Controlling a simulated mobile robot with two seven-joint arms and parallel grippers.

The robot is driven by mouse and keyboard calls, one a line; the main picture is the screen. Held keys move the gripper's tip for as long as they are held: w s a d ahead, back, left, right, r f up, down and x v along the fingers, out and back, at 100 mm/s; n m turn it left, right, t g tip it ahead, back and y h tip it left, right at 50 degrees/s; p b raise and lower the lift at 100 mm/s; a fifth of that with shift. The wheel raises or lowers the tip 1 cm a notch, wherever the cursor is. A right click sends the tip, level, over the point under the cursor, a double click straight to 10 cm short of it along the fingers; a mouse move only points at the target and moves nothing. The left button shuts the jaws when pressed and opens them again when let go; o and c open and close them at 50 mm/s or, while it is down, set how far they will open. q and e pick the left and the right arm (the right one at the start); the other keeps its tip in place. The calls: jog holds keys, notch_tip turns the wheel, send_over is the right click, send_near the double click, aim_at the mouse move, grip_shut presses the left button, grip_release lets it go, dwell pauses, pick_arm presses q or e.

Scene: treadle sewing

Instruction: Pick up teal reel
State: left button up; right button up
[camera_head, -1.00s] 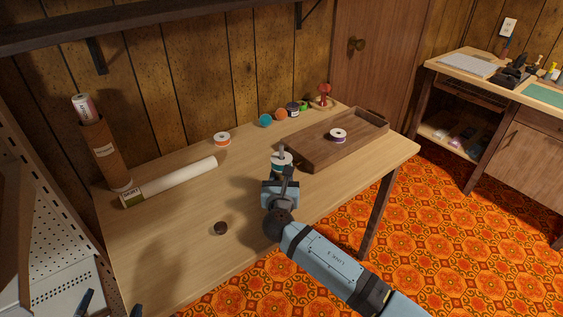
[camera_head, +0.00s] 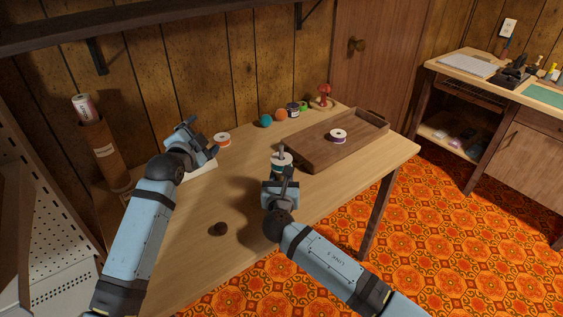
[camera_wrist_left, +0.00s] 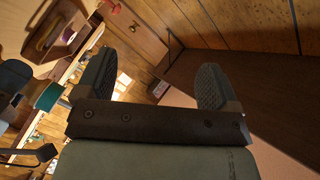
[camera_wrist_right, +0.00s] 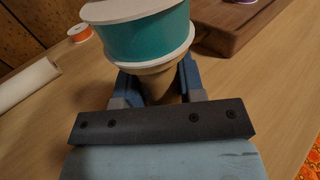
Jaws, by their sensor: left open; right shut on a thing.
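The teal reel (camera_head: 283,168) has pale flanges and a teal band, and my right gripper (camera_head: 284,179) is shut on it above the table. In the right wrist view the reel (camera_wrist_right: 145,38) stands above the fingers, slightly tilted, with its top cut off. A tan tapered part under its lower flange sits between the fingers (camera_wrist_right: 160,85). My left gripper (camera_head: 200,136) is raised over the left rear of the table, far from the reel. Its two fingers (camera_wrist_left: 157,88) are apart and empty in the left wrist view.
A wooden tray (camera_head: 300,151) holds a purple-banded reel (camera_head: 338,135). An orange reel (camera_head: 222,139) stands near my left gripper. Teal (camera_head: 265,121) and orange balls (camera_head: 281,115) lie at the back. A white roll (camera_head: 203,167) is partly hidden by my left arm. A small dark round thing (camera_head: 219,229) lies in front.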

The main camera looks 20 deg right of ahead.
pick_arm(q)
jog(key=w+d+r+g+h, duration=0.1)
jog(key=w+d+r+g, duration=0.25)
jog(key=d+r, duration=0.55)
jog(key=s+d+r+m+g, duration=0.1)
jog(key=s+d+g, duration=0.2)
jog(key=d, duration=0.4)
jog(key=s+d+r+m+g, duration=0.1)
jog(key=s+d+g, duration=0.1)
jog(key=d, duration=0.4)
jog(key=m+g+y, duration=0.2)
jog(key=g+y, duration=0.3)
jog(key=g, duration=0.2)
send_near(280, 157)
jog(key=x, duration=0.4)
jog(key=shift+w+d, duration=0.25)
jog(key=shift+x, duration=3.1)
jog(key=shift+a, duration=0.2)
jog(key=c, duration=1)
